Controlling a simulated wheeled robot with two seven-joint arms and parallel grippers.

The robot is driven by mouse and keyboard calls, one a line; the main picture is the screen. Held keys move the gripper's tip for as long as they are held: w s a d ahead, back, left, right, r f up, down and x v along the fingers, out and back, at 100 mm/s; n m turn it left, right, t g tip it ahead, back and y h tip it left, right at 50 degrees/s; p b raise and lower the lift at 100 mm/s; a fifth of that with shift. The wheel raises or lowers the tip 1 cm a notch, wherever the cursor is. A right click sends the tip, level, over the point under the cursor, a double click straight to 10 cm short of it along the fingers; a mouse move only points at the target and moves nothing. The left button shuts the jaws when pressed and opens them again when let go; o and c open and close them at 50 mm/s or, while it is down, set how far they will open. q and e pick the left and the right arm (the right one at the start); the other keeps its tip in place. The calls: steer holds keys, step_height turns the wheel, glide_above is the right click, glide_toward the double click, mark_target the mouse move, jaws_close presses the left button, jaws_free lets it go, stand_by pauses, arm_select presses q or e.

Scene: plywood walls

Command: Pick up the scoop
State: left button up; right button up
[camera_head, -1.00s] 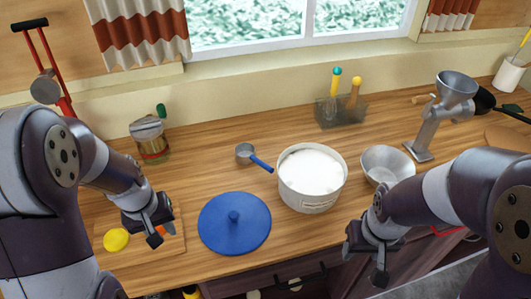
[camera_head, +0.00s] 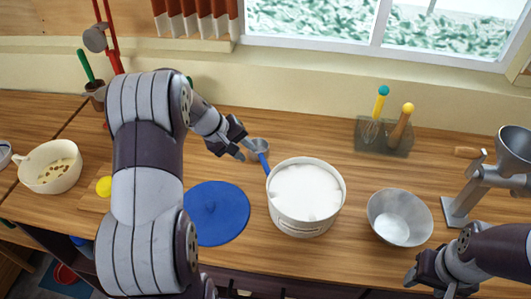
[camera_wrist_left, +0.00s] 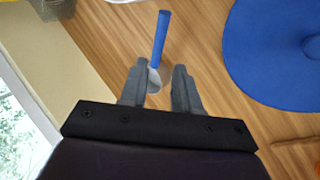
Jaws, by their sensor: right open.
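The scoop has a metal bowl (camera_head: 259,148) and a blue handle (camera_head: 264,165). It lies on the counter between the blue lid and the wall, its handle end beside the white pot. My left gripper (camera_head: 241,146) is at the bowl end of the scoop. The handle (camera_wrist_left: 161,40) extends beyond the fingertips. I cannot tell any contact. My right gripper (camera_head: 432,278) is open at the lower right.
The white-filled pot (camera_head: 305,226) stands right of the scoop, the blue lid (camera_head: 218,212) in front. A metal bowl (camera_head: 400,218), grinder (camera_head: 486,185) and utensil holder (camera_head: 384,140) are further right. A cream pot (camera_head: 50,178) is far left. My left arm hides much of the cutting board.

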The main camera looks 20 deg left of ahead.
mark_target(264, 164)
arm_select(q)
steer(key=x, duration=0.3)
steer(key=p+x, duration=0.1)
steer(key=x, duration=0.3)
steer(key=p+x, duration=0.1)
steer(key=x, duration=0.2)
steer(key=shift+s+d, duration=0.1)
steer(key=shift+d, duration=0.2)
steer(key=shift+w+f, duration=0.2)
steer(key=shift+f, duration=0.15)
steer(key=shift+r, duration=0.1)
jaws_close()
